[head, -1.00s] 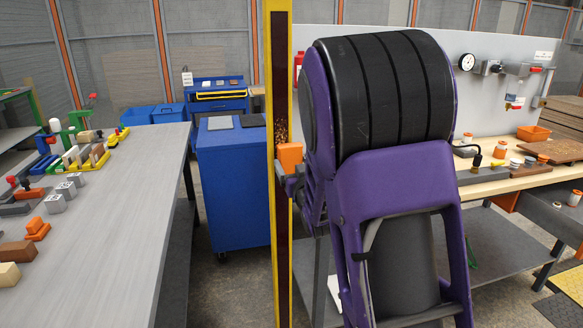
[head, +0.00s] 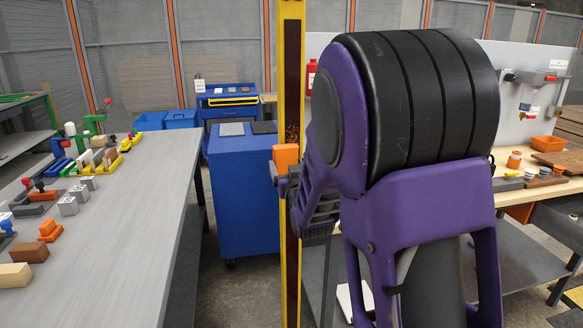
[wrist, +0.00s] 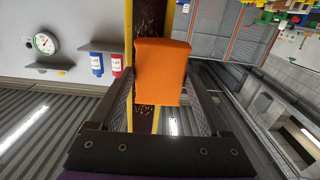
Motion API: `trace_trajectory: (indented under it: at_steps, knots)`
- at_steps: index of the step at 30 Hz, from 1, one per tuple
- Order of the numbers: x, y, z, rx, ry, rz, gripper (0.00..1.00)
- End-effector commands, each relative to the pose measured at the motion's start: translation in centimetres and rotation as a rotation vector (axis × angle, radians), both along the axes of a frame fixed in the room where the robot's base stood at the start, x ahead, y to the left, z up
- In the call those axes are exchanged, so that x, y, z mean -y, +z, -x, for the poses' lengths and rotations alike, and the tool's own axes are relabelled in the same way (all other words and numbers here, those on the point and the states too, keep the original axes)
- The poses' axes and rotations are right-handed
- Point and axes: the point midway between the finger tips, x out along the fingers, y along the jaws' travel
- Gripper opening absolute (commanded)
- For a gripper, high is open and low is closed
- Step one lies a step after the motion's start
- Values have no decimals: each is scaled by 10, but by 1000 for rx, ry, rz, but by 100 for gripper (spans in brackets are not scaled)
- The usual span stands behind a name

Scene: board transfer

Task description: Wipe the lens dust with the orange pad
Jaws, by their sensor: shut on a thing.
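The orange pad (head: 286,156) is a small block held in my gripper (head: 284,172). In the wrist view the pad (wrist: 160,72) sits between the two dark fingers of my gripper (wrist: 160,100), which are shut on it. The lens (head: 292,60) is a tall dark strip in a yellow upright frame. Brown lens dust (head: 292,134) shows as specks just above the pad. In the wrist view specks of dust (wrist: 151,22) show on the strip beyond the pad. The pad overlaps the strip; I cannot tell whether they touch. My purple and black arm hides part of the scene.
A long grey table (head: 120,210) with blocks and fixtures stands at the left. A blue cabinet (head: 243,190) stands behind the yellow frame. A workbench (head: 508,186) with jars and an orange bin (head: 548,142) is at the right. Floor shows between table and cabinet.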

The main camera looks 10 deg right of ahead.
Motion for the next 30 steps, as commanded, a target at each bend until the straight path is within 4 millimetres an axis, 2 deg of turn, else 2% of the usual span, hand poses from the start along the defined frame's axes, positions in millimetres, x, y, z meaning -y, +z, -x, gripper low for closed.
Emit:
trace_trajectory:
  at_steps: [9,14,24,30]
  knots:
    - [0,26,-3,4,1,1,36]
    - [6,26,-3,7,-1,1,36]
    - [37,26,-2,4,-5,1,36]
    - [42,26,-1,3,-2,1,36]
